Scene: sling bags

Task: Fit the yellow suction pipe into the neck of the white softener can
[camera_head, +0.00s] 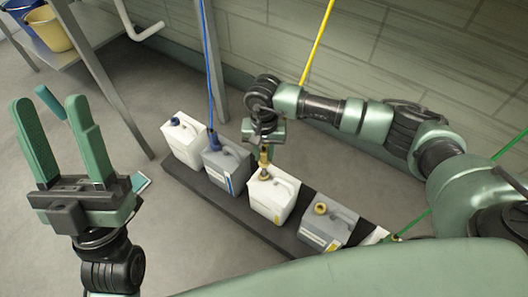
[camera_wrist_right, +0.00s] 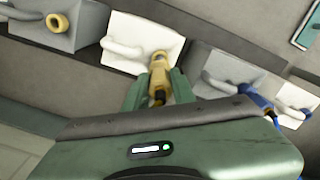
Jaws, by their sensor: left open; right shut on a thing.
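The white softener can (camera_head: 273,200) with a yellow label stands on a dark plinth; it also shows in the right wrist view (camera_wrist_right: 128,38). My right gripper (camera_head: 265,148) is above it, shut on the lower end of the yellow suction pipe (camera_head: 318,42). In the right wrist view the pipe's yellow end (camera_wrist_right: 158,72) sits between my right fingers (camera_wrist_right: 159,93). The end is right at the can's neck; I cannot tell whether it is inside. The neck is mostly hidden. My left gripper (camera_head: 48,102) is open and empty, far left of the cans.
A grey can (camera_head: 328,226) with an open yellow neck stands right of the white can. A grey can (camera_head: 226,166) with the blue pipe (camera_head: 210,60) stands left, beside another white can (camera_head: 182,142). A green pipe (camera_head: 415,222) is at right. A metal table with buckets (camera_head: 48,28) stands back left.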

